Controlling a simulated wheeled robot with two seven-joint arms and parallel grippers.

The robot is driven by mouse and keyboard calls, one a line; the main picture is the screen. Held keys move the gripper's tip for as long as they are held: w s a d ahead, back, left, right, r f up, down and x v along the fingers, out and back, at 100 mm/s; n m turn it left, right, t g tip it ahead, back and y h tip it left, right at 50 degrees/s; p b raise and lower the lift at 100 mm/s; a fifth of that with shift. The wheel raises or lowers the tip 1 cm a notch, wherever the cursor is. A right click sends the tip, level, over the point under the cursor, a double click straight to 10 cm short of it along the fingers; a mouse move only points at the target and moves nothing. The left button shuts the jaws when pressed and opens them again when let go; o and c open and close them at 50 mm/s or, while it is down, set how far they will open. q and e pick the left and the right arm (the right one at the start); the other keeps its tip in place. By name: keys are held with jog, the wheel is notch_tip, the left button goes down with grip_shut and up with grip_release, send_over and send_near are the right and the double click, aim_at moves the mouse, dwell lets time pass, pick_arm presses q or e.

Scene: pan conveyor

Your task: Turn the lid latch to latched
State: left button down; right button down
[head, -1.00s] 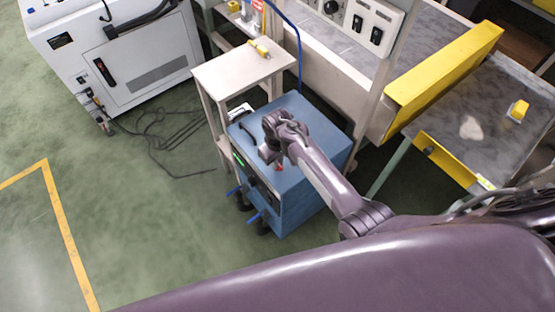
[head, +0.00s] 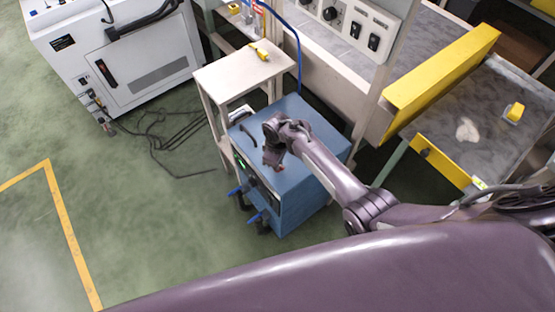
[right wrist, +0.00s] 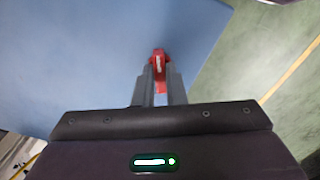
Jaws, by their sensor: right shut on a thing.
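The lid latch (right wrist: 158,62) is a small red piece on the blue lid, near the lid's edge, in the right wrist view. My right gripper (right wrist: 159,85) is shut on it, with grey fingers on both sides of the red part. In the head view the right gripper (head: 272,158) is over the top of the blue box (head: 297,112), near its front edge. The latch is mostly hidden there by the gripper, so its exact angle cannot be told. My left gripper is not in view.
A small beige table (head: 240,75) with a yellow item stands against the box. A white cabinet (head: 140,75) with loose cables on the floor is at the left. A yellow-edged conveyor (head: 440,85) is at the right. Green floor in front is clear.

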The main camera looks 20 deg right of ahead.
jog(key=n, duration=0.3)
jog(key=shift+n+p, duration=0.3)
jog(key=shift+n, duration=0.1)
jog(key=n, duration=0.2)
jog(key=shift+d+n, duration=0.1)
jog(key=shift+n, duration=0.2)
jog(key=n, duration=0.2)
jog(key=shift+n, duration=0.4)
jog(key=shift+n+b, duration=0.5)
jog(key=shift+n, duration=1.3)
jog(key=c, duration=1.5)
grip_release()
